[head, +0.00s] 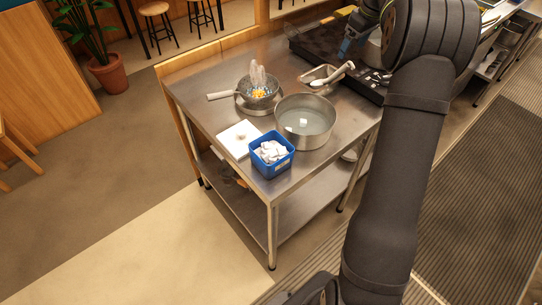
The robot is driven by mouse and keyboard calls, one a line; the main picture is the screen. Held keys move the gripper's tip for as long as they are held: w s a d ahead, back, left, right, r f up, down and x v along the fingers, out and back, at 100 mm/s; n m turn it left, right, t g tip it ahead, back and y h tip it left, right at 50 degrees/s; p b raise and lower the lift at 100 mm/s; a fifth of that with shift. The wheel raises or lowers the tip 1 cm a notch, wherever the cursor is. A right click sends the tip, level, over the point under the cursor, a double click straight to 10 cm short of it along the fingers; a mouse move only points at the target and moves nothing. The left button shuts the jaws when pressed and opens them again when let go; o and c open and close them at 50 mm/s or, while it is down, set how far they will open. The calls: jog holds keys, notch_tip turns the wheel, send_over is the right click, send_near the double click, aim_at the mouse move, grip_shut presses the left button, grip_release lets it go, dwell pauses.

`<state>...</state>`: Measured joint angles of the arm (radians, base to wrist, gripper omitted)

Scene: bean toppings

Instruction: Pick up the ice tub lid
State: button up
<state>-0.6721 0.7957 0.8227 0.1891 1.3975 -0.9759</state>
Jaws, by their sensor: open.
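A flat white square piece (239,139), which looks like the ice tub lid, lies on the steel table with a small dark mark at its middle. The blue ice tub (272,168) stands just to its right at the table's front corner. It has no cover and is filled with white ice pieces (271,152).
A wide steel pot (306,135) of clear liquid stands behind the tub. A strainer with a glass (258,80) sits behind the lid, its handle pointing left. A small metal tray (318,87) with a white-handled tool stands at the back. Bare steel lies left of the lid.

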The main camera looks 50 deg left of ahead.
jog(key=c, duration=0.6)
jog(key=s+a+h, duration=0.1)
jog(key=s+a, duration=0.3)
jog(key=s, duration=0.5)
jog(key=s+a, duration=0.4)
jog(key=s, duration=0.4)
jog(key=h, duration=0.2)
send_over(241, 130)
jog(key=shift+m, duration=0.3)
jog(key=f, duration=1.3)
jog(key=shift+a+f, duration=0.2)
jog(key=shift+a, duration=0.1)
jog(key=shift+d+f, duration=0.15)
jog(key=shift+f, duration=1.25)
jog(key=shift+d+f, duration=0.15)
jog(key=shift+f, duration=1.2)
